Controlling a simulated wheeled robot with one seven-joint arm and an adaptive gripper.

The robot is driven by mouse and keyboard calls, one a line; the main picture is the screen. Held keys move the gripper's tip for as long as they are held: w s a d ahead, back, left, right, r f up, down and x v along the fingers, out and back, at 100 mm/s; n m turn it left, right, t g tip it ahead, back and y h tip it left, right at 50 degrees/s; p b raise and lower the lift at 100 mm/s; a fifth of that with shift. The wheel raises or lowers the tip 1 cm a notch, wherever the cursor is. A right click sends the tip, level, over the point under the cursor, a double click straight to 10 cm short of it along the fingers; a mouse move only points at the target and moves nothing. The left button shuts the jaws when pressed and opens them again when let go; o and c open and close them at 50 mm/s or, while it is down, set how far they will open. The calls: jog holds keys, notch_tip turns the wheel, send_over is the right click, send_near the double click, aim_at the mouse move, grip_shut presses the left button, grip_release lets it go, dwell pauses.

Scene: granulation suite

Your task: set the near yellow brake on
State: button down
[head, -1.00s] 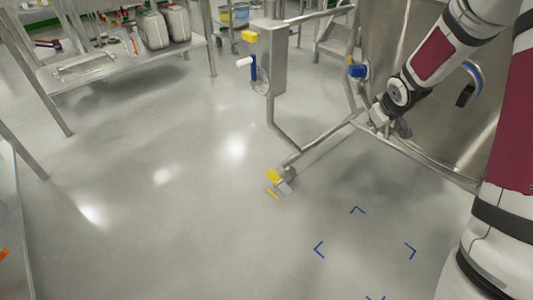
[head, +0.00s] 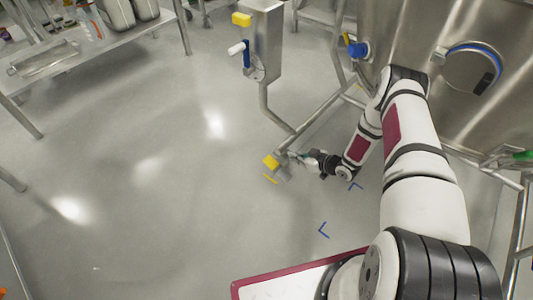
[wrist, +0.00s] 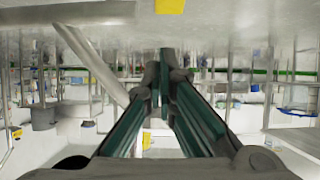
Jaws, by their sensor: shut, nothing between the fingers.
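The near yellow brake (head: 271,161) is a small yellow pedal on the caster at the low end of the steel frame leg, close to the floor. My gripper (head: 291,156) is low beside it, just to its right, with the fingers pointing towards it. In the wrist view my gripper (wrist: 166,55) has its two dark fingers brought together at the tips, with nothing between them. A yellow patch (wrist: 170,6), which looks like the brake, is cut off by the top edge of that view, beyond the fingertips. I cannot tell whether the fingers touch the pedal.
The steel frame tube (head: 318,114) runs just behind my gripper to the large steel vessel (head: 478,30). A steel control box (head: 262,40) with a yellow block and blue handle stands behind. A steel bench (head: 110,52) is at upper left. The floor left of the brake is clear.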

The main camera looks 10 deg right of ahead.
jog(key=a, duration=0.1)
jog(key=b, duration=0.4)
send_over(273, 163)
jog(key=s+d, duration=0.1)
jog(key=f, duration=0.5)
jog(key=shift+s+d, duration=0.15)
jog(key=shift+s, duration=0.05)
jog(key=f, duration=0.1)
jog(key=w+f+b, duration=0.1)
jog(key=f+b, duration=0.1)
jog(key=shift+w+a, duration=0.15)
jog(key=shift+a, duration=0.25)
jog(key=shift+w+a+f, duration=0.1)
jog(key=shift+w+f, duration=0.05)
jog(key=shift+f, duration=0.3)
jog(key=shift+r, duration=0.1)
